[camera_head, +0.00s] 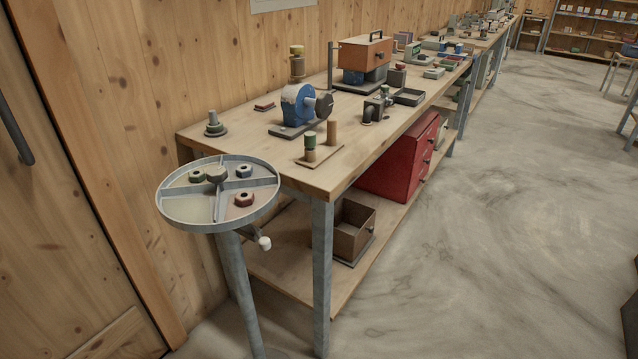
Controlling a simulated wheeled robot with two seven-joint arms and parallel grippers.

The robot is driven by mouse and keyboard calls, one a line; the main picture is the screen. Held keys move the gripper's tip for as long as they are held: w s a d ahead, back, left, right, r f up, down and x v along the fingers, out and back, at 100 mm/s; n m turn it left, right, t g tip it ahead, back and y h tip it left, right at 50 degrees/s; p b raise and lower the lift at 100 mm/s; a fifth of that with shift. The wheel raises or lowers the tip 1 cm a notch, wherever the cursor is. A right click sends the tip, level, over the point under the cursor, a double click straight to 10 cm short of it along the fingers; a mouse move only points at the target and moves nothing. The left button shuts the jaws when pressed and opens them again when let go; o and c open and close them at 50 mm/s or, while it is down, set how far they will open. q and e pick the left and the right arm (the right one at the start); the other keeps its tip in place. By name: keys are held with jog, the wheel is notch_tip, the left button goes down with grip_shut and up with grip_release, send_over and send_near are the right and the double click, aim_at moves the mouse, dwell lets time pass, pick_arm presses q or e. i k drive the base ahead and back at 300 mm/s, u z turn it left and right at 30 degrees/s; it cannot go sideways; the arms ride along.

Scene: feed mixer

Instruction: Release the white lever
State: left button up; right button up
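A white-tipped lever (264,243) sticks out just below the right side of a round grey tray (180,207). The tray stands on a grey post (237,285) at the near end of the workbench. A green nut (196,176), a dark blue-grey nut (244,171) and a dark red nut (244,199) lie in separate sections. Where the lever joins the post is partly hidden under the tray. Neither of my grippers is in view, and nothing in view touches the lever.
A long wooden workbench (325,180) runs behind the tray, with a blue grinder (297,106) and several small items on top. Its near leg (322,275) stands right of the lever. A brown bin (352,232) and red cabinet (400,165) sit below. The floor (500,240) at right is clear.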

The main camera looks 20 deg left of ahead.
aim_at(265, 242)
jog(key=k, duration=0.5)
jog(key=z, duration=0.95)
jog(key=i, duration=0.75)
jog(key=u, duration=1.85)
jog(key=i, duration=0.2)
jog(key=z, duration=0.15)
